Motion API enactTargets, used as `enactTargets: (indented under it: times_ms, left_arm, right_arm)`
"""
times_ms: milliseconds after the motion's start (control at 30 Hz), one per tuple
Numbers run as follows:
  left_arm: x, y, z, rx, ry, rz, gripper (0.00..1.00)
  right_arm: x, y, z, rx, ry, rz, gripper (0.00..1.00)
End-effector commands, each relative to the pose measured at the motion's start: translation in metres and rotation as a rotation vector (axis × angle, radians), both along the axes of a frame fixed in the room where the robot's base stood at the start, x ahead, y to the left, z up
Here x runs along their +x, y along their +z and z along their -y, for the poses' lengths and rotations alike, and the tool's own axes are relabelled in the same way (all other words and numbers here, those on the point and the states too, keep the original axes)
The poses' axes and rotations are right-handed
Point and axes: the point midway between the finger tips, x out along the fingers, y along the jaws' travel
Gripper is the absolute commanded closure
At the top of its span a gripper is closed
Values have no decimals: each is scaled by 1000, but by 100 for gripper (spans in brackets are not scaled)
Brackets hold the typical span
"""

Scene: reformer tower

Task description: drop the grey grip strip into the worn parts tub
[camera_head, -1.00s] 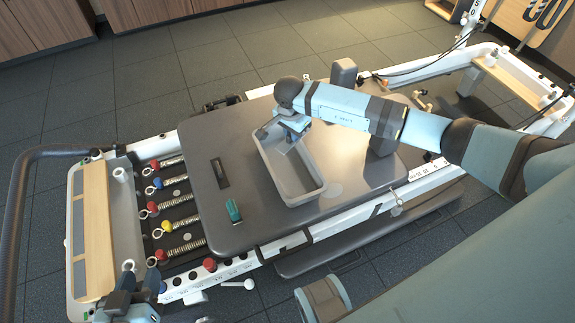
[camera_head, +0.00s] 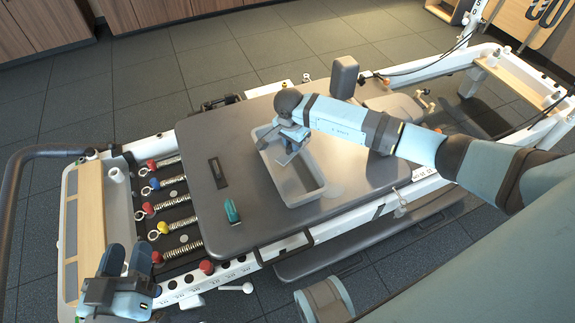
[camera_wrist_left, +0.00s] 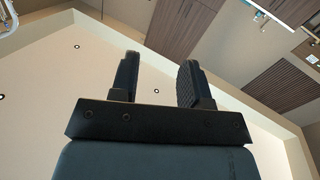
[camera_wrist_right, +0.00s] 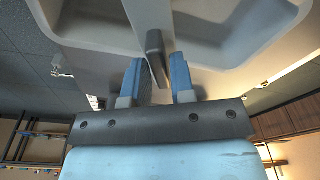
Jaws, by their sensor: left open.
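My right gripper (camera_head: 287,150) is over the far end of the grey worn parts tub (camera_head: 318,190), which stands on the dark carriage pad. The strip's far end points toward the tub's pale walls (camera_wrist_right: 195,68). In the head view the strip is mostly hidden by the gripper. My left gripper (camera_head: 126,262) is open and empty near the foot end of the frame; it also shows in the left wrist view (camera_wrist_left: 158,72).
A teal object (camera_head: 232,211) and a dark slotted piece (camera_head: 218,173) are on the pad (camera_head: 250,230) left of the tub. Springs with coloured ends (camera_head: 175,222) lie beyond the pad's left edge. A shoulder block (camera_head: 344,77) stands behind my right arm.

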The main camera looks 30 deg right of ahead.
Motion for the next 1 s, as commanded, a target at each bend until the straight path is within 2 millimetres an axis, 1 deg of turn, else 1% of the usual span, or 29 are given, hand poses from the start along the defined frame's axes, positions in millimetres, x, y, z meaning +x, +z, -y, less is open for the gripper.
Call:
enactTargets:
  times_ms: [33,67,100,333,467,567,633,667,700,733,900,1000]
  left_arm:
    - [0,0,0,0,0,0,57]
    - [0,0,0,0,0,0,57]
    - [0,0,0,0,0,0,57]
    - [0,0,0,0,0,-1,57]
    - [0,1,0,7,0,-7,57]
    - [1,-1,-2,24,4,-29,57]
    - [1,-5,-4,41,9,-53,57]
    - [1,-9,-6,52,12,-71,57]
    - [-2,-22,-11,71,26,-113,57]
    - [-4,-30,-13,84,30,-141,57]
    - [-8,-44,-20,127,41,-206,57]
    - [-11,-52,-23,146,44,-239,57]
  right_arm:
    - [0,0,0,0,0,0,65]
    - [0,0,0,0,0,0,58]
    - [0,0,0,0,0,0,56]
    - [0,1,0,0,0,0,56]
    - [0,10,-1,1,0,2,56]
    - [0,26,-3,1,2,5,56]
    - [-1,41,-4,0,2,4,56]
    - [-1,48,-4,0,1,4,56]
    - [-1,58,-5,0,2,5,56]
    - [-2,65,-6,0,3,5,56]
    - [-4,102,-11,0,1,3,56]
    - [-5,118,-13,0,0,2,56]
